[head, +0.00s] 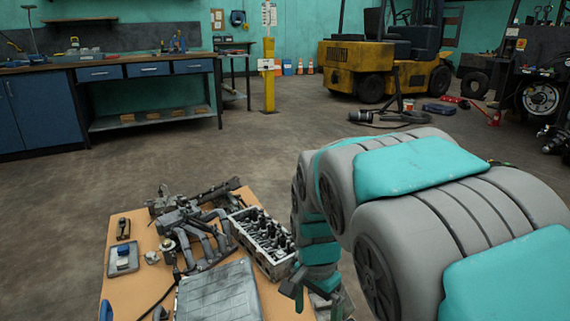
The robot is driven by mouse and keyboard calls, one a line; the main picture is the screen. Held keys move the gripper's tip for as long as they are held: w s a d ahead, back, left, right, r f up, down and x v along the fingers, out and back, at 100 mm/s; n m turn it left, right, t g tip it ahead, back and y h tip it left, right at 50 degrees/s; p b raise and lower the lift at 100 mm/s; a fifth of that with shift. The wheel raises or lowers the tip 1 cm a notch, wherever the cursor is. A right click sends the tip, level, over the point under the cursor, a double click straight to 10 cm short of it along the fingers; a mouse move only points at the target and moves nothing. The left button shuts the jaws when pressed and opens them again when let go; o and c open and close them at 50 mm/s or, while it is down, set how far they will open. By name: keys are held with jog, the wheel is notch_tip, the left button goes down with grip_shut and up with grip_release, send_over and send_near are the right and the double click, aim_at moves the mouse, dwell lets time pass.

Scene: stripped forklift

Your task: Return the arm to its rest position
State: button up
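My arm, grey with teal panels, fills the right foreground and bends down beside the right edge of the table. My gripper (318,299) hangs at its end, low in the head view and near the bottom edge. Its dark fingers look spread apart, with nothing visible between them. The lowest part is cut off by the frame. It is just right of a grey engine block (262,240) on the wooden-topped table (115,268); I cannot tell whether they touch.
The table holds metal parts, a grey panel (220,292) and a small blue-grey tray (123,258). A blue workbench (95,74) stands back left. A yellow forklift (352,58) and a yellow post (268,75) are behind. The floor between is open; a hose lies before the forklift.

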jog(key=s+d+r+n+p, duration=0.1)
jog(key=s+d+r+n, duration=0.1)
jog(key=s, duration=0.5)
jog(key=s+d+r+n+p, duration=0.1)
jog(key=s+d+n+p, duration=0.1)
jog(key=s+d+n, duration=0.2)
jog(key=s+d+r+n+g+p, duration=0.1)
jog(key=s+d+r+n, duration=0.1)
jog(key=s, duration=0.8)
jog(key=shift+s+d+r+n, duration=0.2)
jog(key=shift+d+r+n, duration=0.2)
jog(key=shift+n, duration=0.2)
